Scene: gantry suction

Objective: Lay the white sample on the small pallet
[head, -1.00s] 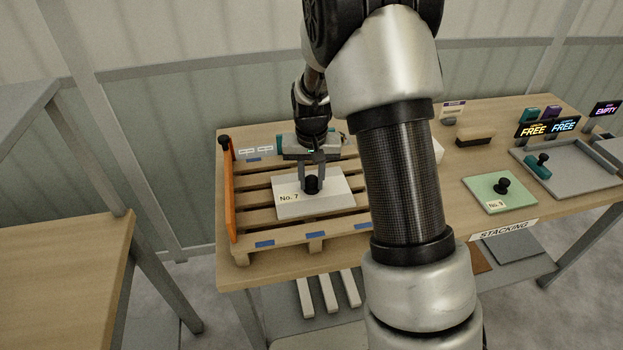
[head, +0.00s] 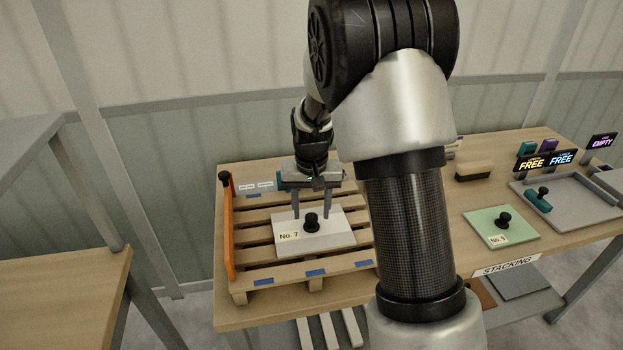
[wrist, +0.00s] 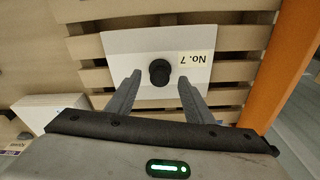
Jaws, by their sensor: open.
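The white sample (head: 335,236) is a flat plate with a black knob (head: 311,221) and a "No. 7" label. It lies flat on the slats of the small wooden pallet (head: 262,219), at the left end of the table. It also shows in the wrist view (wrist: 125,44), lying across the slats. My gripper (head: 311,215) is open and empty, just behind the knob in the head view. In the wrist view its two fingers (wrist: 158,80) are spread wide, apart from the knob, which stands just beyond their tips.
An orange bar (head: 228,229) stands along the pallet's left side. To the right are a green plate (head: 513,229) labelled No. 9, a grey tray (head: 600,213), a brush-like block (head: 487,170) and lit signs (head: 561,158). A white block (wrist: 40,108) shows in the wrist view.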

